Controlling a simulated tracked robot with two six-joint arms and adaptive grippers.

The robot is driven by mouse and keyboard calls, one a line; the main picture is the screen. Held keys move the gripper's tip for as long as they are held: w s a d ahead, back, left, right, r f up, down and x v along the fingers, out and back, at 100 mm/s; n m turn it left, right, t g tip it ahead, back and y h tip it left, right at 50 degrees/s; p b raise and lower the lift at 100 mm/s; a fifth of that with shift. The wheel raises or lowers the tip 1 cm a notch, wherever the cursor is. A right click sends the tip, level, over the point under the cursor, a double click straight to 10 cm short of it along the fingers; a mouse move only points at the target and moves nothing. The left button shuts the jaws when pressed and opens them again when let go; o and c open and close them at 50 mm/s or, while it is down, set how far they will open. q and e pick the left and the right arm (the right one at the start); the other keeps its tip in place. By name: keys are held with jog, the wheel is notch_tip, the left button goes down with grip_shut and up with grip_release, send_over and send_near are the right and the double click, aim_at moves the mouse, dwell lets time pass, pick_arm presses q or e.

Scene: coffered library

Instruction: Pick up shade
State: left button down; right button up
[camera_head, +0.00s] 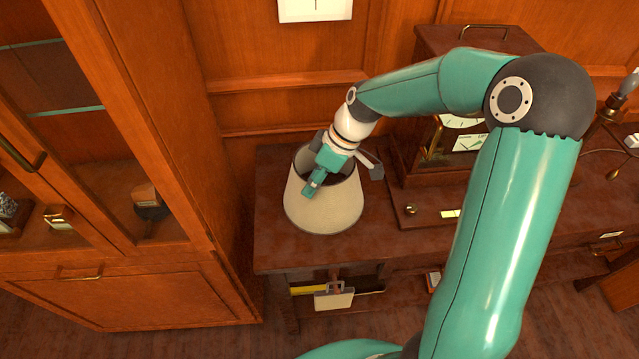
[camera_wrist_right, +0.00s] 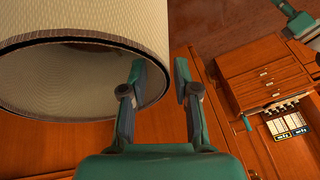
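The shade (camera_head: 325,211) is a cream, cone-shaped lampshade standing with its narrower opening up on the dark wooden desk. In the right wrist view the shade (camera_wrist_right: 75,22) fills the upper left, with its dark-edged rim and shadowed inside showing. My right gripper (camera_head: 311,188) reaches down over the shade's upper rim and hides part of the opening. In the right wrist view the right gripper (camera_wrist_right: 160,70) is open, its two fingers apart, the left one overlapping the shade's rim. I cannot tell whether that finger is inside the shade. My left gripper is not in view.
The desk (camera_head: 285,247) has a wooden box with a clock-like dial (camera_head: 461,121) right of the shade. A glass-fronted cabinet (camera_head: 135,260) stands close on the left, and the panelled wall (camera_head: 265,60) is behind. A lamp-like fitting (camera_head: 612,107) is at the far right.

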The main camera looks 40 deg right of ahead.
grip_shut()
dwell(0.3)
